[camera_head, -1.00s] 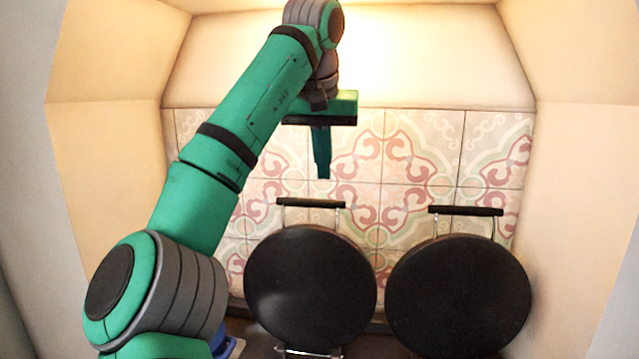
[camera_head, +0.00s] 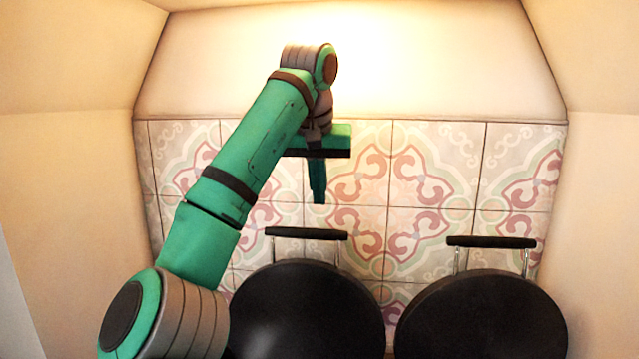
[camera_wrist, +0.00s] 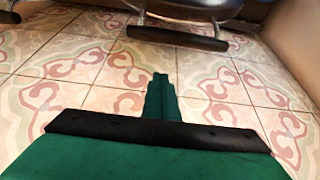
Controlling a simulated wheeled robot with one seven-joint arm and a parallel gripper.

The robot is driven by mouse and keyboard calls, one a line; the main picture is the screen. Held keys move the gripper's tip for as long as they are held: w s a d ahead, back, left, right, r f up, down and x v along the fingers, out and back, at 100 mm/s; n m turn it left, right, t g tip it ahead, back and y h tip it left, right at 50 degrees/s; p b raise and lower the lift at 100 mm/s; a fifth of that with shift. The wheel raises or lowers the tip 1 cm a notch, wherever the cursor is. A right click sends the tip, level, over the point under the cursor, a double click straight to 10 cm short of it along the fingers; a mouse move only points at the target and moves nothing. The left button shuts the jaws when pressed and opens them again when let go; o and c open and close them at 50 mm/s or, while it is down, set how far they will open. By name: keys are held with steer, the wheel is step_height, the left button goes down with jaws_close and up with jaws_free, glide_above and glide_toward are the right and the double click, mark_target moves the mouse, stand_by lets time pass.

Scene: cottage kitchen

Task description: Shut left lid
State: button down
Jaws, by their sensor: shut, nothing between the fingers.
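The left lid (camera_head: 305,312) is a round black disc standing raised, with a dark bar handle (camera_head: 306,233) along its top edge on metal struts. My gripper (camera_head: 318,200) is shut and empty. It points down above the left lid's handle, apart from it, in front of the tiled wall. In the wrist view my gripper (camera_wrist: 160,76) shows its closed fingers against the tiles. A dark bar handle (camera_wrist: 177,38) on metal struts lies beyond the fingertips there, with a gap between. The lower part of the left lid is cut off by the head view's bottom edge.
A matching right lid (camera_head: 482,318) also stands raised, with its own handle (camera_head: 491,242). The patterned tile wall (camera_head: 430,165) is behind both lids. Plain side walls (camera_head: 610,220) enclose the space. The area right of my gripper, above the lids, is clear.

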steer(key=shift+s+a+f, duration=0.1)
steer(key=shift+s+f, duration=0.2)
steer(key=shift+f, duration=0.6)
steer(key=shift+s+f, duration=0.25)
steer(key=shift+f, duration=0.65)
steer(key=shift+s+a+f, duration=0.1)
steer(key=shift+s+f, duration=0.2)
steer(key=shift+f, duration=0.6)
steer(key=shift+w, duration=0.1)
